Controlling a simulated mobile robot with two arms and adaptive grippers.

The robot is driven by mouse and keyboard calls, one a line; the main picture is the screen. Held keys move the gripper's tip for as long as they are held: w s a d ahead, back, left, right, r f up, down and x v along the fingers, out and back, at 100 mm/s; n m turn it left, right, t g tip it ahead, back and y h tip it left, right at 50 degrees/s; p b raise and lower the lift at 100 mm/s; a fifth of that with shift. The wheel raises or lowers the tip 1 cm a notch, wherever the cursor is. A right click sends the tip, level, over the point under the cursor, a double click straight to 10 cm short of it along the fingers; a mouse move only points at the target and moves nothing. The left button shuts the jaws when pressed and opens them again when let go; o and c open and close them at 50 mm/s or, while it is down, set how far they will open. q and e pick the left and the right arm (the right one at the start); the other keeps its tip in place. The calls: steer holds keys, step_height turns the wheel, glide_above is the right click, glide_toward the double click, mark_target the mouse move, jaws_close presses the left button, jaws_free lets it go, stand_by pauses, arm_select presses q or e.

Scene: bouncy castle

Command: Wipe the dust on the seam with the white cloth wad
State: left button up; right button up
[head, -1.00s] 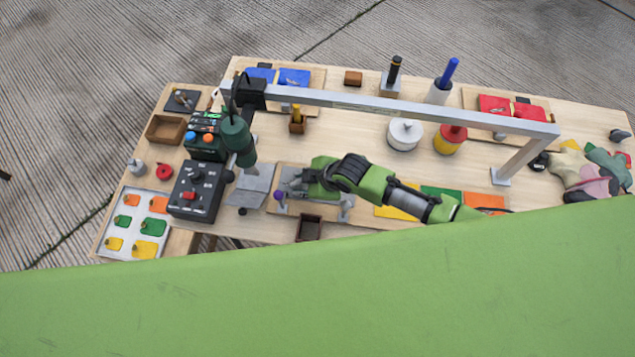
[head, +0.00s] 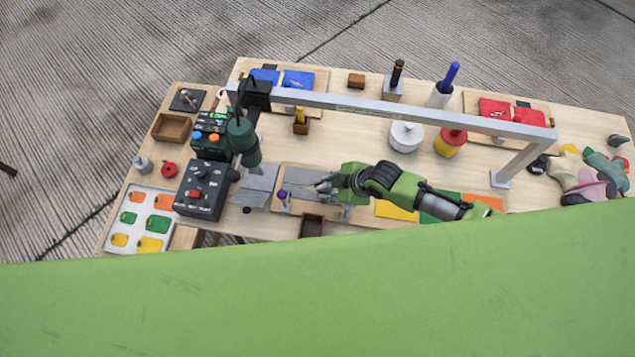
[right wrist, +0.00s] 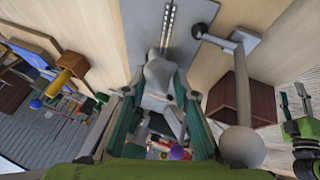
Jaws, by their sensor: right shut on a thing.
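My right gripper (head: 328,186) is over the grey panel (head: 303,175) on its board at the table's near side. In the right wrist view, its fingers (right wrist: 158,88) are shut on the white cloth wad (right wrist: 157,72), which looks pale grey there. The grey panel runs up the middle of the wrist view, with the seam (right wrist: 168,28) showing as a line of light dots beyond the wad. I cannot tell dust from stitching, or whether the wad touches the panel. The wad is too small to make out in the head view. My left gripper is not in view.
A purple-topped post (head: 283,196) and a lever clamp (right wrist: 238,45) with a round knob stand beside the panel. A brown box (head: 312,226) is close by. A metal gantry bar (head: 400,108) spans the table; a dark green tool (head: 243,138) hangs at its left.

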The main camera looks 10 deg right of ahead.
steer(key=shift+d, duration=0.55)
steer(key=shift+s+d+r, duration=0.1)
steer(key=shift+s+d, duration=0.3)
steer(key=shift+d, duration=0.45)
steer(key=shift+s+d, duration=0.1)
steer(key=shift+d, duration=0.35)
steer(key=shift+s+d, duration=0.2)
steer(key=shift+d, duration=0.45)
steer(key=shift+s+d, duration=0.2)
steer(key=shift+d, duration=0.45)
steer(key=shift+f, duration=0.2)
steer(key=shift+r, duration=0.1)
step_height(320, 180, up, 4)
steer(key=p, duration=0.4)
steer(key=shift+d+r, duration=0.1)
steer(key=shift+r, duration=0.9)
